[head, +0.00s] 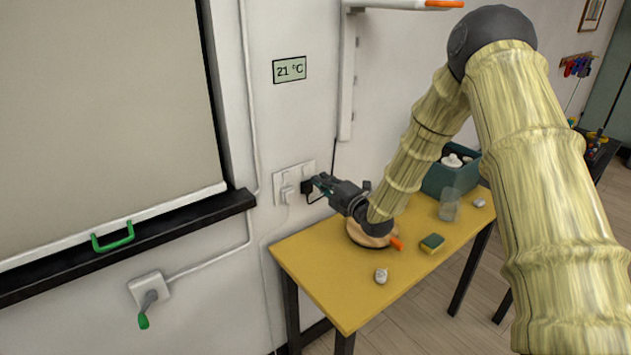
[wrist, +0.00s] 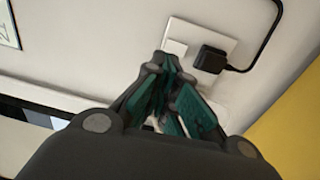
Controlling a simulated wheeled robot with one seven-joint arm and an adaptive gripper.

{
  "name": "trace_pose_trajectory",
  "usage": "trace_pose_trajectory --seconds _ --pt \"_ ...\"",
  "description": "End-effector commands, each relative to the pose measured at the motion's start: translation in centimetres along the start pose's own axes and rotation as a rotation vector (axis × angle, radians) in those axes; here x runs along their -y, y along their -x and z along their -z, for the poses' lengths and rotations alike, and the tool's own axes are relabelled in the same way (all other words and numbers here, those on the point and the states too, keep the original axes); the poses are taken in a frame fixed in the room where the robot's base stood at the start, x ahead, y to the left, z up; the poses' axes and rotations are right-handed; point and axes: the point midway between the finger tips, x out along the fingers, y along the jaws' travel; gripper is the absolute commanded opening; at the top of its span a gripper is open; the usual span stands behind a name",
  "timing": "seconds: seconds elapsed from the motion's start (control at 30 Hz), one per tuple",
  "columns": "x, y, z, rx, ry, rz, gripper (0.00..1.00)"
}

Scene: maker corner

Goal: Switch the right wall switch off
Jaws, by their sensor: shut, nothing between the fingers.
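A white wall plate (head: 281,175) is on the wall above the table's left end, and it also shows in the wrist view (wrist: 212,36). It has a black plug (head: 307,188) with a cord, also clear in the wrist view (wrist: 210,59). A white rocker (wrist: 175,47) beside this plug appears to be the right switch; which way it is pressed I cannot tell. My gripper (head: 318,182) is shut and empty in front of the plate. In the wrist view its fingertips (wrist: 168,65) are close to the rocker; contact is unclear. The fingers hide part of the plate.
The yellow table (head: 325,297) below holds a sponge (head: 432,243), a clear cup (head: 448,207) and a teal bin (head: 442,180). A lever switch with a green handle (head: 143,320) is lower left, under the window ledge (head: 120,240). A thermometer display (head: 290,69) hangs above the plate.

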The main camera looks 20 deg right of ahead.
Motion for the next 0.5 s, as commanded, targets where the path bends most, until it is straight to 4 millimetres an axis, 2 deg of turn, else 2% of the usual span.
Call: trace_pose_trajectory --seconds 0.2,0.5 --pt "-0.4 3.4 0.0 0.000 0.000 0.000 0.00" --pt "-0.9 5.9 0.0 0.000 0.000 0.000 0.00"
